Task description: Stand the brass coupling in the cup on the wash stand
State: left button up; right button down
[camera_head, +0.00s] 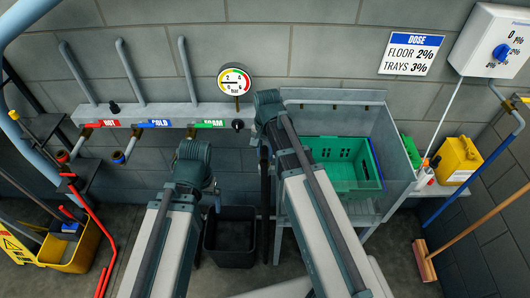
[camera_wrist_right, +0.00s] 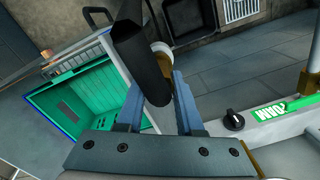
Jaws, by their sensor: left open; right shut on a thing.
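My right gripper (camera_wrist_right: 156,85) is shut on a thick black hose (camera_wrist_right: 140,62) in the wrist view. A small round brass-and-pale piece (camera_wrist_right: 161,48) shows behind the hose; I cannot tell whether it is the coupling or the cup. In the head view a black hose (camera_head: 265,205) hangs beside the grey wash stand (camera_head: 375,120), left of its green crate (camera_head: 335,148). My right gripper is hidden behind its arm there. My left gripper (camera_head: 217,197) is open, mostly hidden by its own arm, above the black bin and apart from the hose.
A wall rail (camera_head: 170,112) carries hot, cold and foam labels, taps and a gauge (camera_head: 234,81). A black bin (camera_head: 230,240) stands on the floor. A yellow mop bucket (camera_head: 75,250) is left; a yellow jug (camera_head: 458,160) and broom (camera_head: 425,258) are right.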

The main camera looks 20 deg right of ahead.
jog(key=shift+f+b, duration=0.3)
jog(key=shift+b, duration=0.05)
jog(key=shift+f+b, duration=0.35)
jog(key=shift+f, duration=0.2)
dwell(0.7)
jog(key=shift+c, duration=2.3)
grip_release()
notch_tip(320, 180, up, 14)
jog(key=p, duration=1.3)
jog(key=shift+s+d+p, duration=0.1)
jog(key=shift+d+p, duration=0.05)
jog(key=shift+p, duration=0.15)
jog(key=shift+f, duration=0.1)
